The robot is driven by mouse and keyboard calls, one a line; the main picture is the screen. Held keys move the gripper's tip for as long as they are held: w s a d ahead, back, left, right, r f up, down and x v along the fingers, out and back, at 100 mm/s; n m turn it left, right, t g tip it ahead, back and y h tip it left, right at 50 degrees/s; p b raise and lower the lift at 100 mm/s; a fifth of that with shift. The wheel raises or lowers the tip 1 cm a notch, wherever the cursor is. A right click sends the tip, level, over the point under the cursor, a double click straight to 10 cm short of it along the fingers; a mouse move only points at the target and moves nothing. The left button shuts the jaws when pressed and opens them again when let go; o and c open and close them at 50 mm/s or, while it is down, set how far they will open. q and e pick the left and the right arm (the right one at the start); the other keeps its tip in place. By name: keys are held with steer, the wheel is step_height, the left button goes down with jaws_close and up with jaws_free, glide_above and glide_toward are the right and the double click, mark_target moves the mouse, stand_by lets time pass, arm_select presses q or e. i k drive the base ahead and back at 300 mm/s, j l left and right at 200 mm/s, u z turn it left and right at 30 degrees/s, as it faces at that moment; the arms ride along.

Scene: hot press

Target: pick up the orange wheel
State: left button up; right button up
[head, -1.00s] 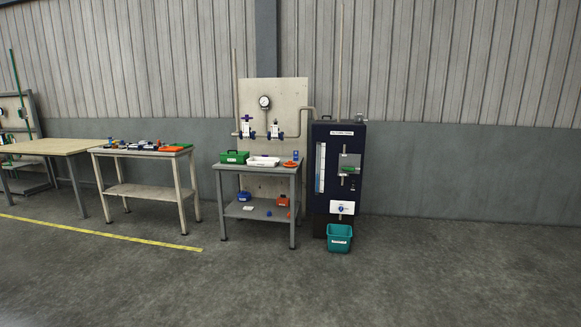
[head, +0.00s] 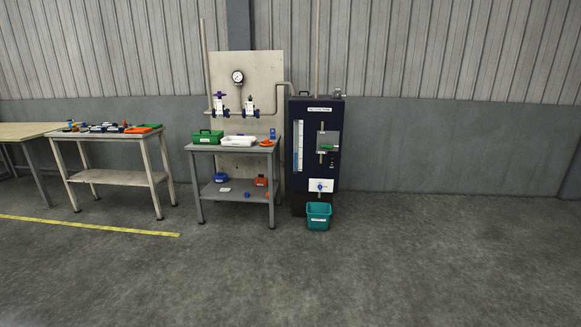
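A small orange round thing (head: 266,143), which looks like the orange wheel, lies on top of the grey two-level table (head: 193,147), near its right end. It is too small to make out in detail. A small blue item (head: 272,133) stands just behind it. Another orange spot (head: 267,195) sits on the lower shelf; I cannot tell what it is. Neither of my grippers shows in the head view.
A green box (head: 207,137) and a white tray (head: 240,141) share the tabletop. A dark blue cabinet (head: 310,165) stands to the right, with a teal bin (head: 319,216) on the floor before it. Another workbench (head: 108,178) stands left. The floor in front is clear.

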mark_target(267, 143)
steer(key=i, duration=2.5)
steer(key=i+j+z, duration=0.1)
steer(key=i, duration=1.15)
steer(key=i+j, duration=0.15)
steer(key=i, duration=1.05)
